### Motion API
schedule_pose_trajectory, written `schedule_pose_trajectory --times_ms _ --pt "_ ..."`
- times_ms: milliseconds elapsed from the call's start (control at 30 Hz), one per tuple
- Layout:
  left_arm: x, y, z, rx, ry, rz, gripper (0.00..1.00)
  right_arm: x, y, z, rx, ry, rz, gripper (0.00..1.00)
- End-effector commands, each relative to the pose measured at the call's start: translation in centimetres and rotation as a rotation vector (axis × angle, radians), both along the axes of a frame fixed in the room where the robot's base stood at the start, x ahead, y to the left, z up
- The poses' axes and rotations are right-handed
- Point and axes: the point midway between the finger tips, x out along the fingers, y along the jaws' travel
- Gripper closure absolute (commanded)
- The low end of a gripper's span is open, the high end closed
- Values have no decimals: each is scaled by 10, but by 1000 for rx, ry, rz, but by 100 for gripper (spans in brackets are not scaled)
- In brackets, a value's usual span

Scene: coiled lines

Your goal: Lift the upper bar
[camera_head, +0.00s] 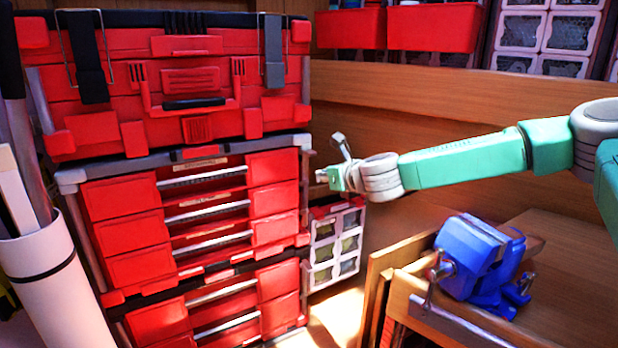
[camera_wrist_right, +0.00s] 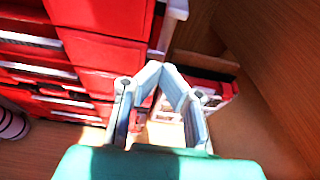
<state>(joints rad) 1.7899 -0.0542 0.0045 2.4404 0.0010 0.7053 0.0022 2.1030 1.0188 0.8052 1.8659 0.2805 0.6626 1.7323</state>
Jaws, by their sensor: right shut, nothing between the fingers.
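A red stacked tool cabinet (camera_head: 114,236) carries several silver horizontal bars across its drawer fronts. The upper bar (camera_head: 205,176) runs level across the top drawer opening, below the red lidded case (camera_head: 200,125). Which bar the task means is not certain. My right gripper (camera_head: 332,162) is to the right of the cabinet, apart from the bar. In the right wrist view its fingers (camera_wrist_right: 168,72) meet at the tips and hold nothing. The red cabinet (camera_wrist_right: 92,60) lies beyond them to the left. My left gripper is not in view.
A blue vise (camera_head: 470,258) sits on a wooden bench (camera_head: 560,300) at lower right. A small-drawer organizer (camera_head: 335,245) stands beside the cabinet. A white tube (camera_head: 50,290) with long items is at left. Red bins (camera_head: 432,27) are on the shelf above.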

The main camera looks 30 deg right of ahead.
Motion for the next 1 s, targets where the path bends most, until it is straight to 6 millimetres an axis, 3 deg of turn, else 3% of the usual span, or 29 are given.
schedule_pose_trajectory --times_ms 100,300,1000 --pt "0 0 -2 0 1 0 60 -20 -2 6 3 1 -2 100" --pt "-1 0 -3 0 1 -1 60 -36 1 12 -1 4 -3 100" --pt "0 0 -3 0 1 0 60 -39 0 12 -2 5 -2 100"
